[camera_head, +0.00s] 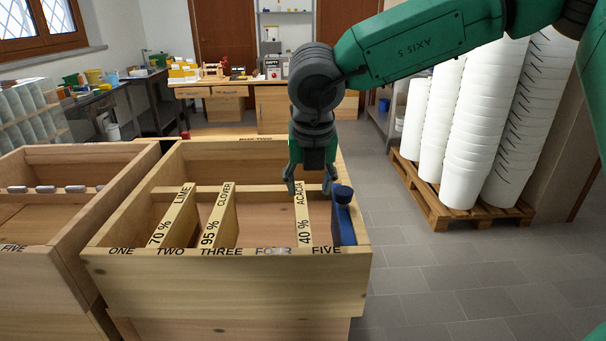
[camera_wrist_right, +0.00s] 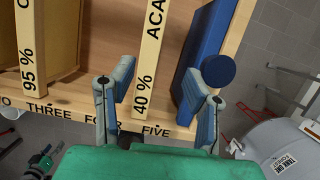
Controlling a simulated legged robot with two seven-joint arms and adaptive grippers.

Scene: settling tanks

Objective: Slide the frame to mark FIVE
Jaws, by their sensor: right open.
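A wooden box (camera_head: 225,280) has the marks ONE to FIVE along its near edge. The frame labelled ACACIA 40 % (camera_head: 303,222) lies across the box, its near end between FOUR and the mark FIVE (camera_head: 327,249). Its top bar also shows in the right wrist view (camera_wrist_right: 149,55). A blue block with a round knob (camera_head: 343,220) stands just right of it, at the box's right wall. My right gripper (camera_head: 309,188) is open and points down over the ACACIA frame. In the right wrist view its fingers spread either side of that bar; contact cannot be told.
The frames LIME 70 % (camera_head: 172,219) and CLOVER 95 % (camera_head: 218,219) sit further left in the box. A second wooden box (camera_head: 60,215) adjoins on the left. White bucket stacks (camera_head: 480,120) stand on a pallet (camera_head: 440,205) at right. Grey floor is clear between.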

